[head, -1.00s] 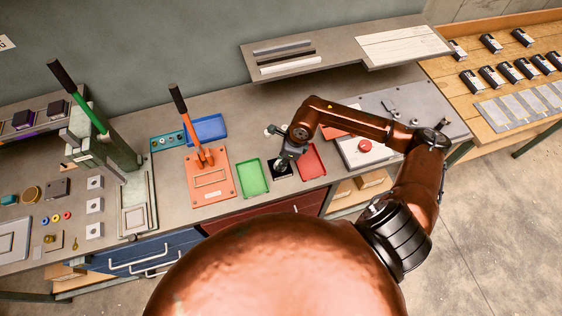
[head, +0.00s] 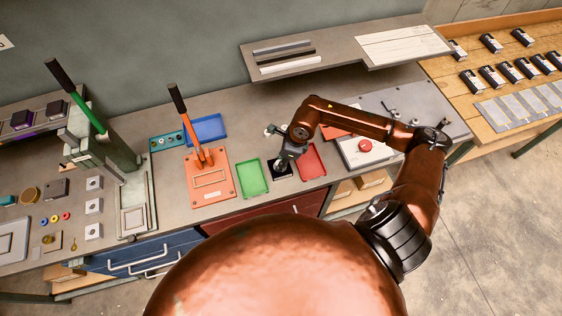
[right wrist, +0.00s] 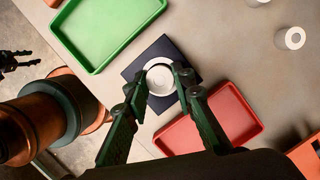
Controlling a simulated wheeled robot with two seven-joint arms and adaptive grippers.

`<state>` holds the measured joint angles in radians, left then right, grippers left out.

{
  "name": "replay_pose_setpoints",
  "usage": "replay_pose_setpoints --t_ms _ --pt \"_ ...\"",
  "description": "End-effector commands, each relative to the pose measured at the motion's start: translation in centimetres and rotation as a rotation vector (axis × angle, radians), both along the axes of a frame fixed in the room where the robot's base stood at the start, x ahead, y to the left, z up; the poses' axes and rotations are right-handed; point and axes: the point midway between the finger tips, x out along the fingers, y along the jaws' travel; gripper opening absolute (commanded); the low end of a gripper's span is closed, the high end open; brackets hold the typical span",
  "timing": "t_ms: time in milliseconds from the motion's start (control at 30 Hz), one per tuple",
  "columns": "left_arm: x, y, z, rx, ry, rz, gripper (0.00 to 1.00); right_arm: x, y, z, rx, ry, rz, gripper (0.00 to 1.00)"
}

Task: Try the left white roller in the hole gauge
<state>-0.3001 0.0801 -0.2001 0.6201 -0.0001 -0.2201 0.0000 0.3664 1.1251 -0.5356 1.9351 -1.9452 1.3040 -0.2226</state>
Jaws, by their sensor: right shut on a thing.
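The dark blue square hole gauge (right wrist: 134,71) lies flat on the bench between a green and a red tray; it also shows in the head view (head: 275,174). My right gripper (right wrist: 161,81) points down over it and is shut on a white roller (right wrist: 160,79), with one fingertip on each side. The roller is over the middle of the gauge; I cannot tell whether it is in the hole or just above it. Two other white rollers (right wrist: 292,38) stand apart on the bench. My left gripper (right wrist: 16,62) shows small and dark over the floor.
The green tray (head: 252,178) and red tray (head: 312,160) flank the gauge closely. An orange lever press (head: 209,180) stands left of the green tray, with a blue tray (head: 207,128) behind. A red button box (head: 365,148) is to the right.

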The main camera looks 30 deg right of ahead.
Motion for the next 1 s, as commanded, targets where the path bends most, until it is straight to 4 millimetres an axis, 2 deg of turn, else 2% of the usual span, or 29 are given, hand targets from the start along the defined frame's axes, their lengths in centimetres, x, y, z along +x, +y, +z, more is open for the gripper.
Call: replay_pose_setpoints --t_ms 100,133,400,767,867,1000 --pt "0.0 0.0 0.0 0.000 0.000 0.000 0.40 0.0 0.0 0.0 0.000 0.000 0.000 0.09" --pt "0.0 0.0 0.0 0.000 0.000 0.000 0.40 0.0 0.0 0.0 0.000 0.000 0.000 0.24" --pt "0.0 0.0 0.0 0.000 0.000 0.000 0.40 0.0 0.0 0.0 0.000 0.000 0.000 0.42" --pt "-0.1 0.1 0.0 0.001 0.001 0.001 0.40 0.0 -0.1 0.4 -0.001 -0.001 0.000 0.43" --pt "-0.1 0.1 0.0 0.001 0.001 0.001 0.40 -0.1 -0.4 1.5 0.000 -0.002 -0.001 0.43" --pt "0.0 0.0 0.0 0.000 0.000 0.000 0.40 -0.6 -1.0 4.1 -0.003 -0.004 0.001 0.43"
